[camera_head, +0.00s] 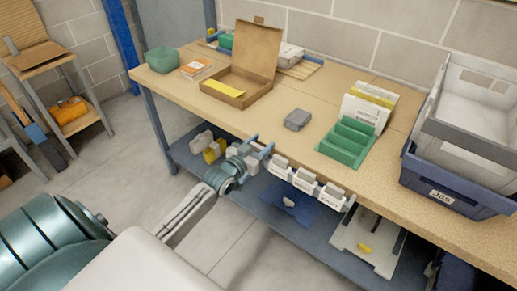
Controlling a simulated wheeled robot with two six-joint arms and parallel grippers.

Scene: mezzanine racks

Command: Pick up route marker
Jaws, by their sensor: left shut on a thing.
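A row of pale route markers (305,181) with dark lettering hangs along the front edge of the workbench. My left gripper (254,160) is at the left end of this row, just in front of the bench edge. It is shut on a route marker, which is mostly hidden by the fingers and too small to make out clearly. My right gripper is not in view.
The workbench (270,119) carries an open cardboard box (225,93), a grey block (297,119), a green card holder (345,142) and stacked crates (456,193). A lower shelf (255,205) lies beneath.

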